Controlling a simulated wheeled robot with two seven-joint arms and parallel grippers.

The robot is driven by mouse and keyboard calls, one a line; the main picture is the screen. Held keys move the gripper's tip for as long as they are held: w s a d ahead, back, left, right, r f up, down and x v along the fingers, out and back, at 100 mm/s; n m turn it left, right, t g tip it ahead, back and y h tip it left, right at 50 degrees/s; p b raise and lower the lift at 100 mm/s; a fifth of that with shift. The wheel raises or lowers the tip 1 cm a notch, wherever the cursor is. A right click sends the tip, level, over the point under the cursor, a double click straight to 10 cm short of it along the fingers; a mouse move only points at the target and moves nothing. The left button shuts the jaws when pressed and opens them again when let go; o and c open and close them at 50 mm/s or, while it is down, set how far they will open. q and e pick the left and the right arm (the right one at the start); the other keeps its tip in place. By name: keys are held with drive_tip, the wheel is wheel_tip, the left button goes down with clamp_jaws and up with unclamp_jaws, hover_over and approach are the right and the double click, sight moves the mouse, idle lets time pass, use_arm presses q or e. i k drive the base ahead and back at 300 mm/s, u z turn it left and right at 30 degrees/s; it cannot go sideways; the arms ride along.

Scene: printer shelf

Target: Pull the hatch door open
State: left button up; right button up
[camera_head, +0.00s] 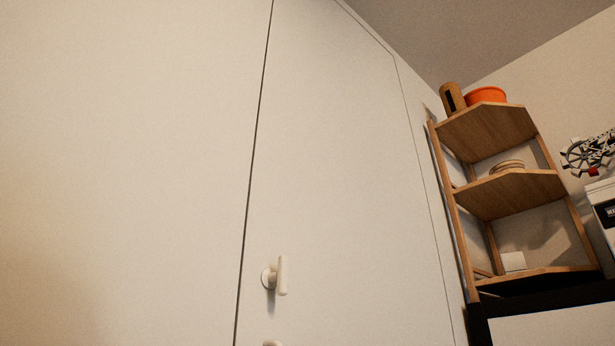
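A tall, flat white hatch door (335,160) fills the middle of the head view. Dark thin seams run along its left and right sides, and it looks shut, flush with the white wall. A white lever handle (282,275) on a round base sits low near the door's left seam, its grip pointing upright. Part of a second white fitting (272,343) shows below it, cut off by the bottom edge. Neither of my grippers is in view.
A wooden corner shelf (510,195) stands right of the door, with an orange bowl (486,95) and a brown cylinder (452,98) on top. A grey and black mechanical object (588,153) and a white machine (603,215) are at the right edge. The space before the door looks clear.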

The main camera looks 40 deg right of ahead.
sight(336, 188)
drive_tip(key=u, duration=0.1)
drive_tip(key=k, duration=1.45)
drive_tip(key=z, duration=1.2)
